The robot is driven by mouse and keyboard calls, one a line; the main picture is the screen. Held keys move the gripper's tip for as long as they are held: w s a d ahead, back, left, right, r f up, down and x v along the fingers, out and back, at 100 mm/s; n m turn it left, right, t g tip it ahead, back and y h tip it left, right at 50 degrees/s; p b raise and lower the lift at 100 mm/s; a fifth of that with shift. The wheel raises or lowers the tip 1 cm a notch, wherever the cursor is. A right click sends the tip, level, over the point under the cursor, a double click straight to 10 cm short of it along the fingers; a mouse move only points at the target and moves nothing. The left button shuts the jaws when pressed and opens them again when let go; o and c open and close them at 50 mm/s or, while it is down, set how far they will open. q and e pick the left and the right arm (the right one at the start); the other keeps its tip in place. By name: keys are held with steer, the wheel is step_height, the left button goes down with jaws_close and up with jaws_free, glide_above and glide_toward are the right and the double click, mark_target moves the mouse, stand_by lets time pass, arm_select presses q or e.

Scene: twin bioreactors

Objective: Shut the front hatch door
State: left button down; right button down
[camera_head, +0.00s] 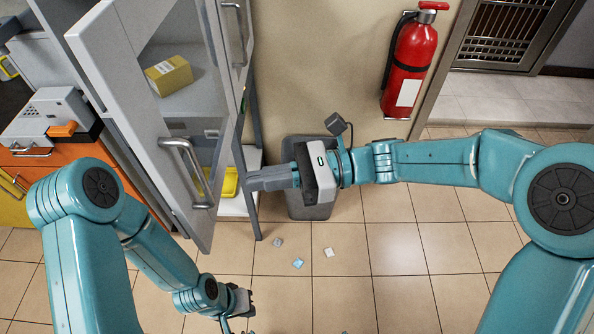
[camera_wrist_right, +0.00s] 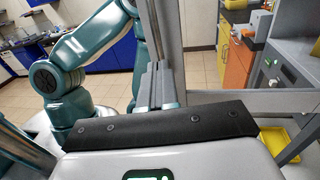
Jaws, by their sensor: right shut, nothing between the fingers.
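The front hatch door (camera_head: 125,105) is a pale grey framed panel with a window, standing open at left in the head view. Its bar handle (camera_head: 185,172) faces me. My right gripper (camera_head: 252,180) is shut and empty, reaching in from the right, with its fingers pointing left toward the door and cabinet opening. In the right wrist view its closed fingers (camera_wrist_right: 160,82) are in front of a grey upright panel (camera_wrist_right: 166,35); I cannot tell whether they touch. My left gripper (camera_head: 238,303) is low in the head view, away from the door; its jaws are unclear.
A yellow box (camera_head: 169,75) sits inside the cabinet and a yellow tray (camera_head: 228,183) low behind the door. A grey bin (camera_head: 312,205) stands below my right gripper. A red fire extinguisher (camera_head: 410,62) hangs on the wall. Small pieces (camera_head: 298,263) lie on the tiled floor.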

steer(key=a, duration=0.3)
steer(key=s+a, duration=0.1)
steer(key=a, duration=0.1)
steer(key=shift+a+p, duration=0.25)
steer(key=shift+p, duration=0.15)
